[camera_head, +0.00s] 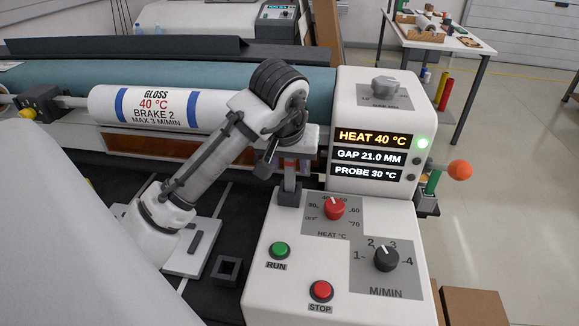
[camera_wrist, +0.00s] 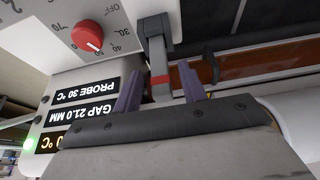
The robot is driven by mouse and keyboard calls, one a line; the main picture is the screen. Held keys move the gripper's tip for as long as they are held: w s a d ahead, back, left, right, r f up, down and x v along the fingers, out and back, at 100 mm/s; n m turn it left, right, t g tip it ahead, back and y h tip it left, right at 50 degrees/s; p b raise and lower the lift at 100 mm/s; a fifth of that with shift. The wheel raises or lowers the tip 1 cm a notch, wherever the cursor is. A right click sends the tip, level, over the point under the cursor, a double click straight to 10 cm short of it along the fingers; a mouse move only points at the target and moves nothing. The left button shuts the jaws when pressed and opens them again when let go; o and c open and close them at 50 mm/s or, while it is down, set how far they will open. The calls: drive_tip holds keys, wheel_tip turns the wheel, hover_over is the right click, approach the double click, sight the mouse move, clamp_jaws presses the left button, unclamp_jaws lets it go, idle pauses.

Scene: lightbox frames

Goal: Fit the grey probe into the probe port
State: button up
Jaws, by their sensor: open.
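The grey probe (camera_wrist: 157,52), with a red band, stands upright with one end in a dark block (camera_head: 289,194) at the left edge of the control console. In the head view the probe is mostly hidden by my gripper (camera_head: 288,164). In the wrist view my gripper (camera_wrist: 160,84) is open, with one purple-grey finger on each side of the probe near the red band; contact cannot be made out. A dark square hollow block (camera_head: 228,270) sits empty on the dark surface left of the console; I cannot tell if it is the probe port.
The white console (camera_head: 345,262) carries red (camera_head: 333,208) and black (camera_head: 386,258) knobs, a green RUN button (camera_head: 279,250) and a red STOP button (camera_head: 321,291). Its displays read HEAT 40 °C, GAP 21.0 MM, PROBE 30 °C. A white labelled roll (camera_head: 100,105) lies behind my arm.

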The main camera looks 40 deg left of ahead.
drive_tip(key=b+v, duration=0.1)
drive_tip(key=v, duration=0.9)
drive_tip(key=shift+s+d, duration=0.1)
drive_tip(key=shift+s, duration=0.05)
